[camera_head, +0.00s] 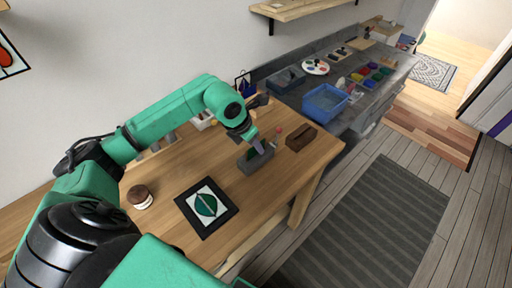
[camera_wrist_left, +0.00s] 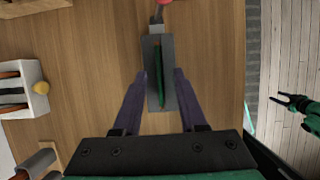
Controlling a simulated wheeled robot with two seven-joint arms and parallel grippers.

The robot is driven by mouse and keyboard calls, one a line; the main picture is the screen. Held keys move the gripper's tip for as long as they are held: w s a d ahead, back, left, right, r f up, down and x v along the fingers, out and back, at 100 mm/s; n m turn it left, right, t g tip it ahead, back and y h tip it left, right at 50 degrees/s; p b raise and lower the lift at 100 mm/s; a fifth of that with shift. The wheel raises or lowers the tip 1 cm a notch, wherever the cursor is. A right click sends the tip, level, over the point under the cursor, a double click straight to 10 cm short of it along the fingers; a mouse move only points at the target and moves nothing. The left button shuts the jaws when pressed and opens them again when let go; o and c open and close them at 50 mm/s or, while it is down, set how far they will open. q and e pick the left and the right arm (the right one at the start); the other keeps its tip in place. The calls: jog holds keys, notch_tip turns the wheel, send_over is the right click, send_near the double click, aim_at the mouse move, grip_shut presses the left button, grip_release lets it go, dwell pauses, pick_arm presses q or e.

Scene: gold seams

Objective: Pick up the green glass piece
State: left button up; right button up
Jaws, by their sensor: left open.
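The green glass piece (camera_wrist_left: 157,84) is a thin strip seen edge-on, standing in the slot of a grey block (camera_wrist_left: 152,50) on the wooden table. In the head view, a little green (camera_head: 251,153) shows at the grey block (camera_head: 259,163), partly hidden by my gripper. My left gripper (camera_head: 258,147) is over the block. In the left wrist view, the purple fingers of this gripper (camera_wrist_left: 160,74) are open, one on each side of the block and glass. Contact cannot be told. My right gripper (camera_wrist_left: 284,101) shows small at the right, over the floor, its two fingers apart.
A dark brown box (camera_head: 300,138) stands right of the block, with a red-tipped item (camera_head: 278,130) nearby. A black-framed panel with a green leaf design (camera_head: 207,207) and a brown-lidded jar (camera_head: 140,196) are on the table. A white rack (camera_wrist_left: 34,88) is at the left.

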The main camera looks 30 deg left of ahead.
pick_arm(q)
jog(key=shift+x, duration=1.1)
jog(key=shift+a, duration=0.1)
grip_shut()
jog(key=shift+r, duration=0.1)
